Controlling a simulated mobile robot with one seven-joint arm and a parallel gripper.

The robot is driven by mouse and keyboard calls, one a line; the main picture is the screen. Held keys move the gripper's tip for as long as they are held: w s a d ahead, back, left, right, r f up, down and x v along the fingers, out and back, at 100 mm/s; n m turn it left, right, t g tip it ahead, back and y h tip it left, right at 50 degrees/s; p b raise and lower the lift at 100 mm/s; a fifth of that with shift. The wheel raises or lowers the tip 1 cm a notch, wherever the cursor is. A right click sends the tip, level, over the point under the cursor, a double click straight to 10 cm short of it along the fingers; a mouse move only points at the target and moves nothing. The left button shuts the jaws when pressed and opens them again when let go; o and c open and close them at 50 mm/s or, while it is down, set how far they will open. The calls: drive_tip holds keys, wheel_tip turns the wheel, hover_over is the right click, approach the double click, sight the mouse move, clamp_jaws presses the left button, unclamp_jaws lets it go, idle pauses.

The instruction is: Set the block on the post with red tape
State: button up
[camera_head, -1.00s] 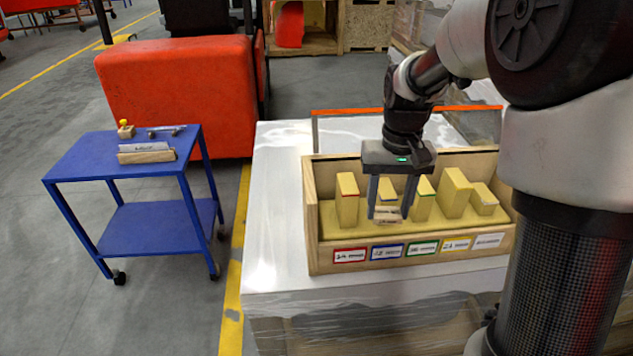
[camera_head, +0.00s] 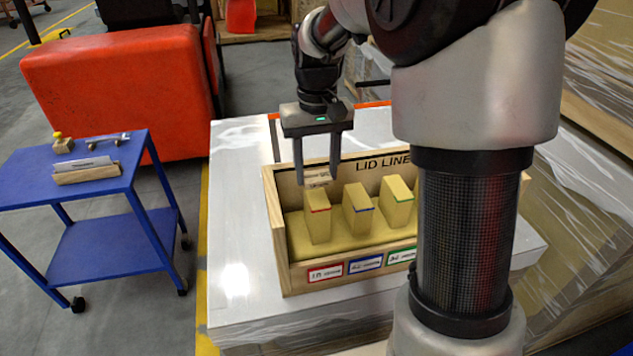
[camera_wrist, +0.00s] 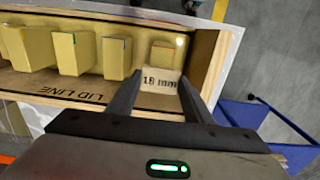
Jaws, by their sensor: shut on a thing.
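My gripper (camera_head: 318,180) is shut on a small pale wooden block (camera_head: 317,174), held by its sides. In the wrist view the block (camera_wrist: 160,80) shows the label "18 mm" between the fingers. The yellow post with red tape (camera_head: 318,220) stands at the left end of the wooden crate (camera_head: 276,225). The block is at the height of this post's top or slightly above it, close behind it in the head view. I cannot tell whether they touch. In the wrist view the red-taped post (camera_wrist: 165,52) is just beyond the block.
The blue-taped post (camera_head: 357,212) and green-taped post (camera_head: 397,205) stand to the right. My arm hides the crate's right part. The crate sits on a white wrapped pallet (camera_head: 235,240). A blue cart (camera_head: 100,190) with small items stands left, apart from the pallet.

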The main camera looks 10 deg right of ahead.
sight(317, 175)
drive_tip(key=shift+f, duration=1.75)
drive_tip(key=shift+f, duration=0.1)
drive_tip(key=o, duration=1)
